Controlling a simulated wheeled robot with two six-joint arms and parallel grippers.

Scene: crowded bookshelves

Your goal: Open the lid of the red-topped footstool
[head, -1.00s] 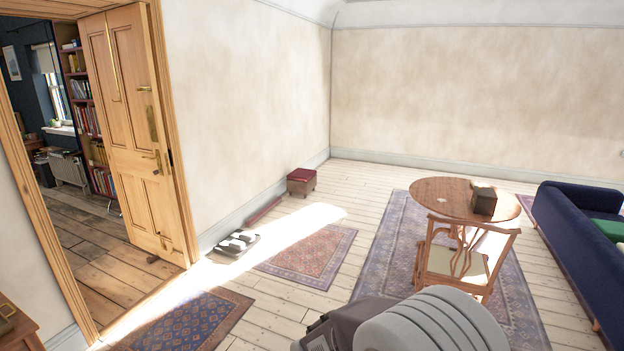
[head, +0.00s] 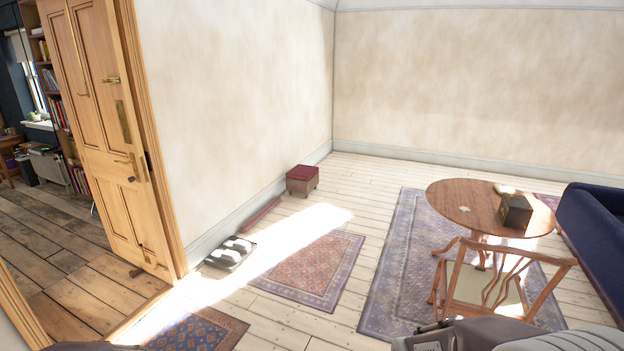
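The red-topped footstool (head: 302,180) is a small brown box with a dark red cushioned top. It stands on the floorboards by the left wall, near the far corner of the room. Its lid (head: 302,172) looks shut. It is well beyond my reach, across the room. Neither gripper shows in the head view; only dark and grey parts that may be my own body show at the bottom edge.
A dark tray with white items (head: 230,252) and a reddish bar (head: 260,215) lie along the left wall. A patterned rug (head: 312,268) lies before the footstool. A round table (head: 470,205), chair (head: 490,290) and blue sofa (head: 590,220) stand right. An open door (head: 110,140) is left.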

